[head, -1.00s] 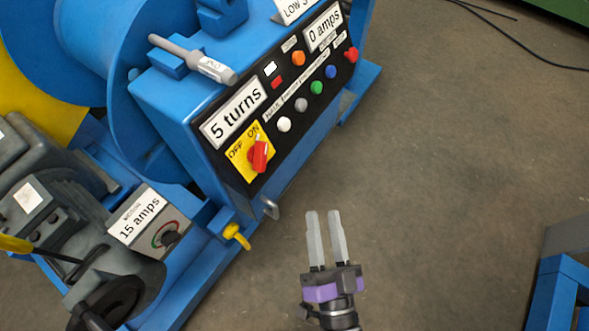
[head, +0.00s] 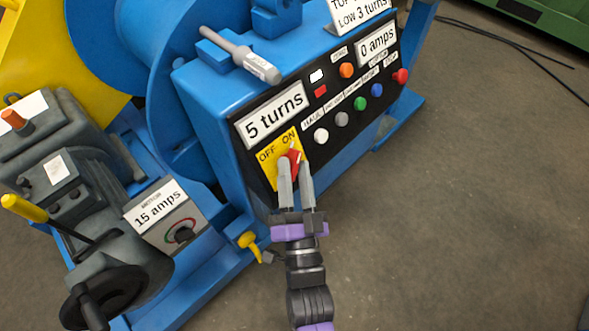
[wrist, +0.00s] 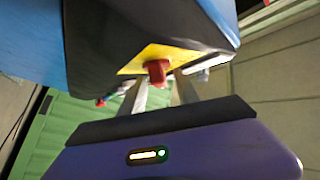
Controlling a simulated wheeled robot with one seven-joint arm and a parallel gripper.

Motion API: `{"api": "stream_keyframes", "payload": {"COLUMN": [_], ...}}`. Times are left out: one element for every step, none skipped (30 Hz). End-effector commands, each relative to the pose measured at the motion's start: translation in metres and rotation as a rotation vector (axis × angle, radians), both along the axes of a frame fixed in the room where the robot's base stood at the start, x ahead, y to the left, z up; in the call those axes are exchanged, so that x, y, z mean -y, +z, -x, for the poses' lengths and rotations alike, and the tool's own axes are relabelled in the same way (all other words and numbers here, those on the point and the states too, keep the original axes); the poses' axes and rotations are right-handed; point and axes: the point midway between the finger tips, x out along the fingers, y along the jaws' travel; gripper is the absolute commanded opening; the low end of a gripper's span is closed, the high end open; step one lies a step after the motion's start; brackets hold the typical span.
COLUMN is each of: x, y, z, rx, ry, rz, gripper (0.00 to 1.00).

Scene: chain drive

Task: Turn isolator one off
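The isolator is a red rotary knob (head: 295,153) on a yellow plate (head: 268,167) marked OFF and ON, low on the left of the black control panel. Its handle points up toward ON. My gripper (head: 294,168) is at the knob, its two grey fingers apart and partly covering the knob and plate. In the wrist view the red knob (wrist: 157,71) shows in the gap between the fingertips (wrist: 160,88), with room visible beside it. I cannot tell whether either finger touches it.
White (head: 321,135), grey, green, blue and red (head: 400,76) buttons run along the panel to the right. A "5 turns" label (head: 272,113) sits above the plate. A grey motor unit with a "15 amps" dial (head: 183,235) is at lower left.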

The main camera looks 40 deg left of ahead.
Motion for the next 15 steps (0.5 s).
{"api": "stream_keyframes", "payload": {"x": [-0.0015,-0.0020,-0.0025,-0.0026,-0.0026,-0.0026,-0.0025,-0.0025,-0.0024,-0.0024,-0.0024,-0.0024,-0.0024,-0.0024,-0.0023], "y": [0.0004,0.0007,0.0010,0.0011,0.0011,0.0011,0.0010,0.0010,0.0009,0.0009,0.0009,0.0009,0.0009,0.0008,0.0009], "z": [-0.0014,-0.0019,-0.0024,-0.0026,-0.0026,-0.0026,-0.0026,-0.0025,-0.0025,-0.0025,-0.0024,-0.0024,-0.0024,-0.0023,-0.0024], "rx": [0.000,0.000,0.000,0.000,0.000,0.000,-0.001,-0.001,-0.001,-0.001,-0.001,-0.001,-0.001,-0.001,-0.001], "ry": [0.000,0.000,0.000,0.000,0.000,0.000,-0.001,-0.001,-0.001,-0.001,0.000,0.000,0.000,0.000,0.000], "rz": [0.000,0.000,0.000,0.000,0.000,0.000,0.000,0.000,0.000,0.000,0.001,0.001,0.001,0.001,0.001], "gripper": [0.38,0.38,0.38,0.38,0.38,0.38,0.38,0.38,0.38,0.34,0.28,0.20,0.15,0.09,0.01]}}
